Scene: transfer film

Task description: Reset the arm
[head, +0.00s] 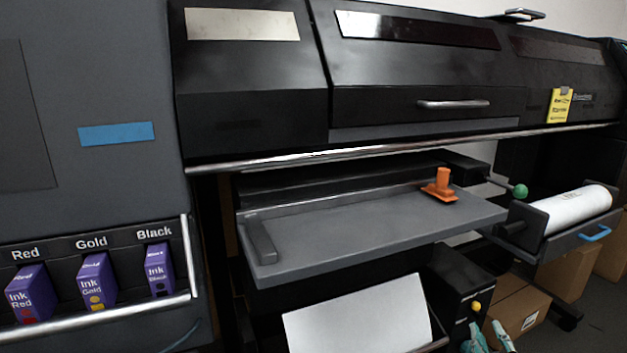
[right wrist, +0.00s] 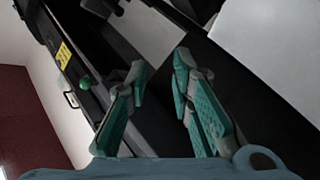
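My right gripper (head: 487,336) shows at the bottom edge of the head view, with only its teal fingertips in sight. They stand apart, in front of a black box with a yellow knob. In the right wrist view the right gripper (right wrist: 160,74) has its two teal-padded fingers spread, with nothing between them. My left gripper is not in the head view.
The large black printer (head: 400,65) fills the back. Its grey tray (head: 350,230) sticks out and carries an orange handle (head: 440,185). A white film roll (head: 577,208) sits at right. Ink boxes (head: 97,281) stand at left. Cardboard boxes (head: 520,305) lie low at right.

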